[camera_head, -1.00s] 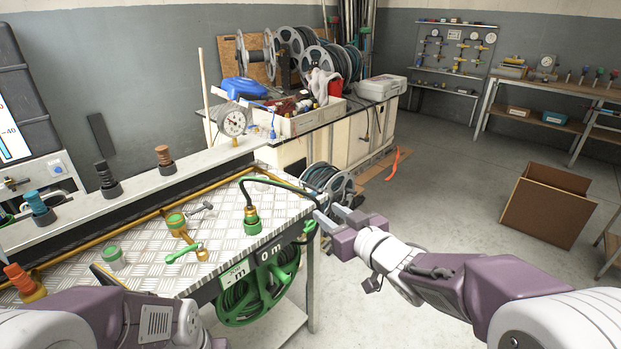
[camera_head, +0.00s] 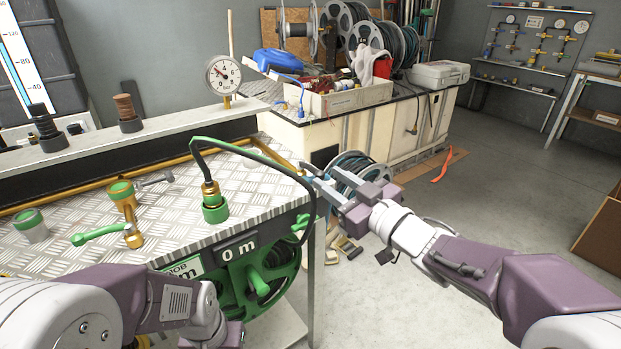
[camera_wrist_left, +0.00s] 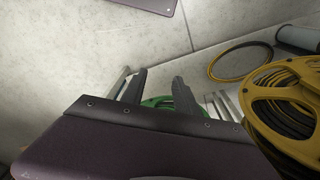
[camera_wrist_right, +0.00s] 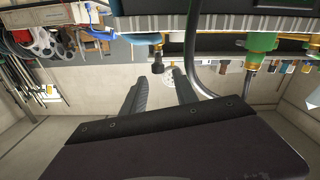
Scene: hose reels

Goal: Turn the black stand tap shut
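On the metal-topped bench, a brass stand with a green collar (camera_head: 122,191) has a dark grey lever (camera_head: 156,181) beside it. A green-levered brass tap (camera_head: 108,234) stands just in front. A black ribbed piece (camera_head: 45,128) stands on the rail at the left. I cannot tell which of these is the black stand tap. My right gripper (camera_head: 320,176) is open and empty off the bench's right end, close to the black hose. Its fingers also stand apart in the right wrist view (camera_wrist_right: 160,88). My left gripper (camera_wrist_left: 158,80) is open and empty; its fingers are hidden in the head view.
A black hose (camera_head: 270,160) arches from a green-based brass coupling (camera_head: 213,200) over the bench's right edge. A green reel (camera_head: 262,282) hangs below the front edge. A gauge (camera_head: 223,75) stands behind.

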